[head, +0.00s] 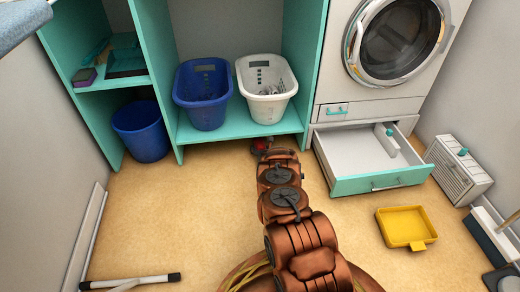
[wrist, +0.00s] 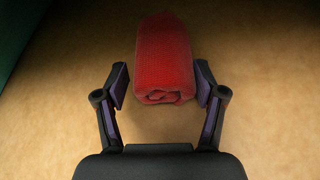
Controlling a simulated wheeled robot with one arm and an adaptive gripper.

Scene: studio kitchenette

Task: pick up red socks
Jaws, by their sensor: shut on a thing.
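The red socks (wrist: 164,62) are a rolled red bundle between the two fingers of my gripper (wrist: 161,82) in the wrist view. The finger pads are at the left and right sides of the roll's near end, and my gripper is shut on it. The far end of the roll reaches beyond the fingertips. In the head view a small bit of the red socks (head: 261,144) shows at the far end of my arm, by the front of the teal shelf; my arm hides most of the gripper there.
A blue basket (head: 203,108) and a white basket (head: 284,107) stand on the teal shelf (head: 238,132). A blue bin (head: 142,145) is at left. The drawer (head: 384,184) under the washer is open at right. A yellow dustpan (head: 421,222) lies on the floor. The left floor is mostly clear.

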